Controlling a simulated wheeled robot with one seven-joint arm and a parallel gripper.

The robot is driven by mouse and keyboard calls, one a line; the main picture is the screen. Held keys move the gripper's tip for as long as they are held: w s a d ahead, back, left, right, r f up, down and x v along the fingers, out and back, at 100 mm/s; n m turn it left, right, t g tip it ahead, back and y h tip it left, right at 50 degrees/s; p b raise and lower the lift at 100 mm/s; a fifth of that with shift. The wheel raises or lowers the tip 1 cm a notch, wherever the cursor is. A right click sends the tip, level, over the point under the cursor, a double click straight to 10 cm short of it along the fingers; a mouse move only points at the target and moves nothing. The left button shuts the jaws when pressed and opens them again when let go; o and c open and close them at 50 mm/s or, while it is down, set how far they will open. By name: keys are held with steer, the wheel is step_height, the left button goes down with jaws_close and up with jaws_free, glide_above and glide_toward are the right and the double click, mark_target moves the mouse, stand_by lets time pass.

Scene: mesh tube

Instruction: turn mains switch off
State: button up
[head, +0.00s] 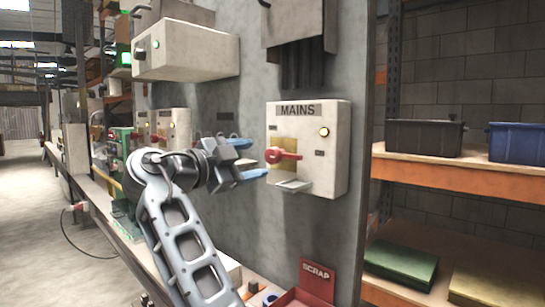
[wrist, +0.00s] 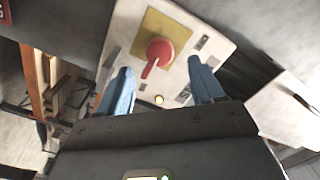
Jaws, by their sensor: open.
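The mains switch box (head: 326,155) is a pale box on the grey wall panel, labelled MAINS, with a lit yellow lamp (head: 324,132) at its upper right. Its red rotary handle (head: 282,155) sits on a yellow plate; in the head view the lever points roughly sideways to the right. My gripper (head: 252,160) is open and empty, just left of the handle, with blue fingertips pointing towards the box. In the wrist view the red handle (wrist: 157,53) lies ahead, between and beyond the two blue fingers (wrist: 164,88). I see no contact with it.
A small ledge (head: 292,186) juts out below the handle. Another pale box (head: 187,48) with a green light protrudes at upper left. A red SCRAP bin (head: 317,281) stands below. Shelves with a black crate (head: 424,137) and a blue crate (head: 517,143) are at right.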

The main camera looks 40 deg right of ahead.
mark_target(269, 157)
steer(key=d+p, duration=0.1)
steer(key=d, duration=0.6)
steer(key=shift+w+d+p, duration=0.1)
steer(key=shift+d+p, duration=0.15)
steer(key=shift+p, duration=0.15)
steer(key=shift+c, duration=0.3)
steer(key=c, duration=1)
